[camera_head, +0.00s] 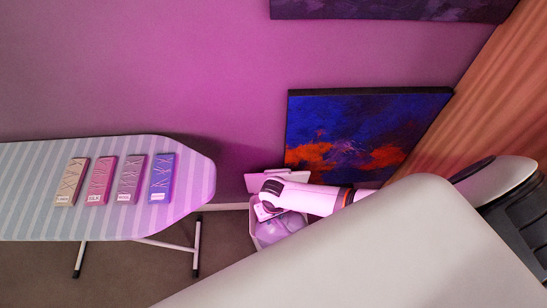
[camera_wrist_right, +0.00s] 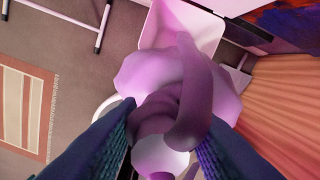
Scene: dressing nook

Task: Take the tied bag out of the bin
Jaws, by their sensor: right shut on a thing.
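The tied bag (camera_head: 281,228) is pale purple and bulging. In the head view it shows below my right gripper (camera_head: 266,207), at the bin (camera_head: 253,222). In the right wrist view the bag (camera_wrist_right: 145,72) fills the middle, and its twisted neck lies between the two dark fingers of my right gripper (camera_wrist_right: 165,133), which is shut on it. The pale bin (camera_wrist_right: 185,22) shows beyond the bag, its inside partly visible. The bag overlaps the bin in the picture, and I cannot tell how much of it is still inside. My left gripper is not in view.
A striped ironing board (camera_head: 110,222) with several coloured boxes stands to the left, its legs near the bin. A blue and orange painting (camera_head: 365,130) leans at the wall behind. An orange curtain (camera_head: 490,100) hangs at the right. A striped rug (camera_wrist_right: 22,105) lies on the floor.

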